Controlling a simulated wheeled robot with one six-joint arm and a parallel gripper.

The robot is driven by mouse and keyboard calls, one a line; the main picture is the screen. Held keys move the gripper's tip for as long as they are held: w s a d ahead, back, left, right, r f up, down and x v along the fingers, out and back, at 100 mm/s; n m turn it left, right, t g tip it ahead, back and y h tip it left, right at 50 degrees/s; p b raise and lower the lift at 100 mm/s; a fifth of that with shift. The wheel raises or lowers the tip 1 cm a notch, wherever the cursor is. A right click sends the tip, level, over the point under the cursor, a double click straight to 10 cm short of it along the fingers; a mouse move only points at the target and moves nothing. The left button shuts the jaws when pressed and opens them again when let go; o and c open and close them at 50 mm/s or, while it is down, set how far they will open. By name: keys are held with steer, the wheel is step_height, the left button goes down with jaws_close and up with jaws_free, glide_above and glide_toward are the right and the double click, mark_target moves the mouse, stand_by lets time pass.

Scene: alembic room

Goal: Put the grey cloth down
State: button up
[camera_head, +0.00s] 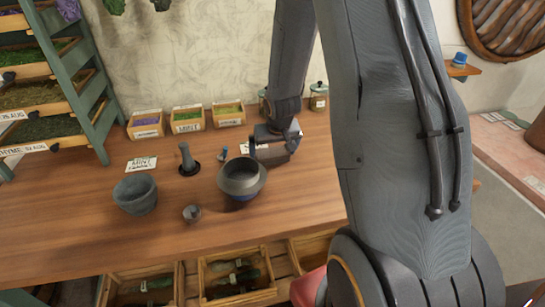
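My gripper (272,150) is low over the wooden table, just behind and right of a grey bowl (241,180). A dark grey, boxy shape shows at its fingers. I cannot tell whether this is the grey cloth or part of the gripper. No grey cloth can be made out for certain elsewhere in view. Whether the fingers are open or shut is too small and dark to tell. My arm hides the right part of the table.
On the table (90,245) stand a stone mortar (135,196), a dark pestle-like piece (187,160), and a small round pot (192,213). Herb boxes (187,120) and a jar (319,98) line the back. A green shelf (75,85) stands left. The table's front left is clear.

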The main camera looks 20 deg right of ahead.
steer(key=c, duration=0.8)
steer(key=shift+c, duration=0.2)
steer(key=shift+r, duration=0.15)
